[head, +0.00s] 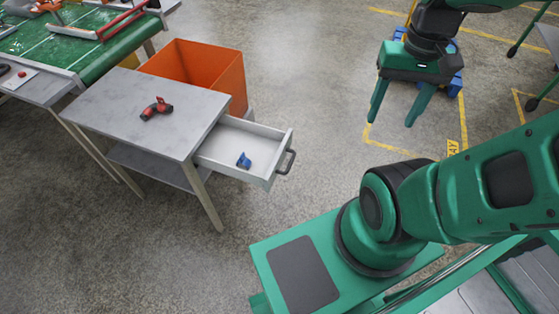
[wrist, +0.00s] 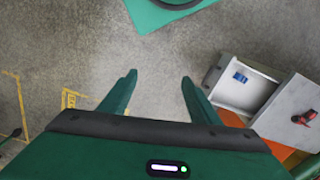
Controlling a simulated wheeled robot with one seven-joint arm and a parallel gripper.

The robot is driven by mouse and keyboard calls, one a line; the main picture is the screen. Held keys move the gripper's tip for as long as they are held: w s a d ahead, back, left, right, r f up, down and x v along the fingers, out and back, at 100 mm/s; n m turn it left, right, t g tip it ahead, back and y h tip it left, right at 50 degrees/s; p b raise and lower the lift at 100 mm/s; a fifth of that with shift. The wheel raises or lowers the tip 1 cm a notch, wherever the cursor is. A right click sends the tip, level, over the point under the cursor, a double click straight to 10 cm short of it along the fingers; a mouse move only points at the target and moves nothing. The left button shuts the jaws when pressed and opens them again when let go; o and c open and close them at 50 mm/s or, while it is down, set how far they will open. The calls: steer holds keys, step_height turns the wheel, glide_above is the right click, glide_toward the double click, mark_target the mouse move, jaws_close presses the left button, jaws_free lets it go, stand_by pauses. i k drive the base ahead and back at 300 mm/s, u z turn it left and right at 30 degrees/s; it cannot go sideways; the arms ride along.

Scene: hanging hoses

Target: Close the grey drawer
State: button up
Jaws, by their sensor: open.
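The grey drawer (head: 240,149) is pulled out from the right side of a small grey table. It has a dark handle (head: 287,161) on its front face. A small blue object (head: 243,160) lies inside it. The drawer also shows in the wrist view (wrist: 237,88), at the right, with the blue object in it. My gripper (head: 396,112) is open and empty, up in the air to the right of the drawer and well apart from it. In the wrist view its two fingers (wrist: 158,88) are spread with only bare floor between them.
The grey table (head: 120,120) carries a red and black tool (head: 157,108). An orange bin (head: 205,72) stands behind it. A green-topped workbench (head: 70,45) is at the upper left. A blue item (head: 457,84) stands behind my gripper. Floor between drawer and gripper is clear.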

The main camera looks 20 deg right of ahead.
mark_target(267, 148)
steer(key=u, duration=0.1)
steer(key=k, duration=0.5)
steer(key=u, duration=1.4)
steer(key=i, duration=0.45)
steer(key=z, duration=0.75)
